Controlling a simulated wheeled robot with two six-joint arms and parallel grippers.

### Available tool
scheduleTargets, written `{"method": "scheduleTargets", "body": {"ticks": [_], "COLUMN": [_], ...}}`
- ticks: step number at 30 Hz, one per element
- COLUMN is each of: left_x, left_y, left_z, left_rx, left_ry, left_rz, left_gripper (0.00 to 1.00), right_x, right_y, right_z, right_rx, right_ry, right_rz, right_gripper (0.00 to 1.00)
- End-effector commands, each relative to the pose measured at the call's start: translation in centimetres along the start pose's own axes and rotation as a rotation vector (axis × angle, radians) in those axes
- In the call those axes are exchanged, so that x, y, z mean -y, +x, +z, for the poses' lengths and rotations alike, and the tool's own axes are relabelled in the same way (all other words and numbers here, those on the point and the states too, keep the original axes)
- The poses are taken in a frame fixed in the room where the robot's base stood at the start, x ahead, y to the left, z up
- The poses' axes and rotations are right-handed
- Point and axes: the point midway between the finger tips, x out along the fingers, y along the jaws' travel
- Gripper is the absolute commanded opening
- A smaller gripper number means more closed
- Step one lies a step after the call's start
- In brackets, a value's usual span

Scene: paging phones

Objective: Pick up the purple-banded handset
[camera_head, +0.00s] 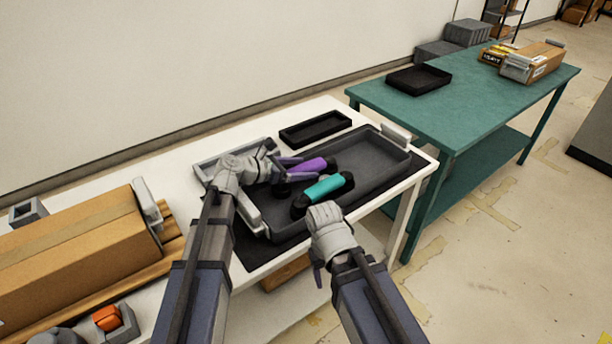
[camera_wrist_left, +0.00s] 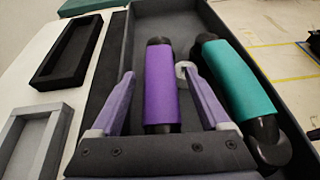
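The purple-banded handset (camera_head: 308,167), with black ends, lies in a large grey tray (camera_head: 384,165). It also shows in the left wrist view (camera_wrist_left: 161,90). A teal-banded handset (camera_head: 325,188) lies beside it, and in the left wrist view (camera_wrist_left: 238,78) it is just to the right. My left gripper (camera_head: 284,168) is open at the near end of the purple handset. In the left wrist view its fingers (camera_wrist_left: 158,75) stand on either side of the purple band, the right finger between the two handsets. My right gripper (camera_head: 326,216) is near the tray's front edge; its fingers are mostly hidden.
A small black tray (camera_head: 316,128) and a grey tray (camera_head: 215,169) lie behind on the white table (camera_head: 185,163). A cardboard box (camera_head: 75,245) and an orange item (camera_head: 106,318) are at left. A green table (camera_head: 450,100) holds a black tray and boxes.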

Motion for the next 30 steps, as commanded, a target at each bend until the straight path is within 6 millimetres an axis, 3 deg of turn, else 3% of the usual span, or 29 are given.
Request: {"method": "scheduleTargets", "body": {"ticks": [2,21,30], "left_x": [0.0,-0.01,-0.01], "left_y": [-0.03,-0.05,-0.05], "left_z": [0.0,-0.02,0.0], "left_rx": [0.0,0.0,0.0], "left_ry": [0.0,0.001,0.0], "left_rz": [0.0,0.0,0.0], "left_gripper": [0.71,0.0,0.0], "right_x": [0.0,0.0,0.0], "right_y": [-0.01,-0.01,-0.02], "right_z": [0.0,0.0,0.0], "right_rx": [0.0,0.0,0.0], "right_ry": [0.0,0.0,0.0], "right_rz": [0.0,0.0,0.0], "right_gripper": [0.62,0.62,0.62]}}
